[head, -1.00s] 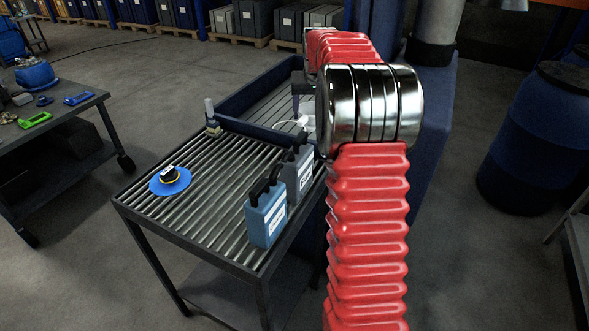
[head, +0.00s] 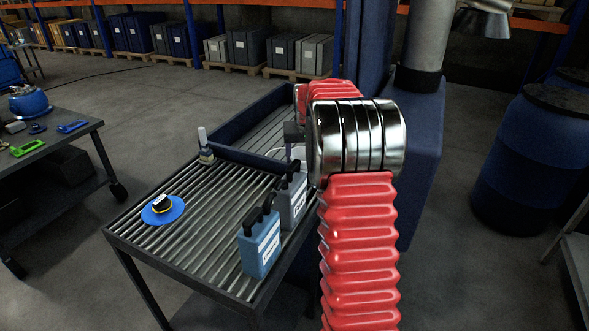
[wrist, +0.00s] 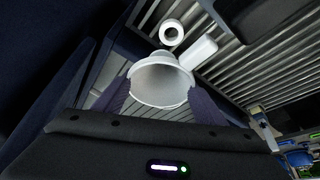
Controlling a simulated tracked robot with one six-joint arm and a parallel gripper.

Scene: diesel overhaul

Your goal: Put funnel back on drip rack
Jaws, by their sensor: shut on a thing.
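In the wrist view a pale grey-white funnel (wrist: 160,84) is held between the two dark purple fingers of my gripper (wrist: 160,98). The wide mouth of the funnel faces the camera, and its spout is hidden. In the head view my gripper (head: 293,133) is partly hidden behind my red arm, over the back part of the slatted table. The slatted surface (head: 195,220) looks like the drip rack, with a dark blue raised wall (head: 245,160) across it. I cannot tell whether the funnel touches the slats.
A white ring (wrist: 171,32) and a white block-like piece (wrist: 198,50) are close to the funnel. A blue jug (head: 261,246) and a grey jug (head: 292,203) stand at the right edge. A blue disc (head: 150,215) and a small bottle (head: 205,152) are left.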

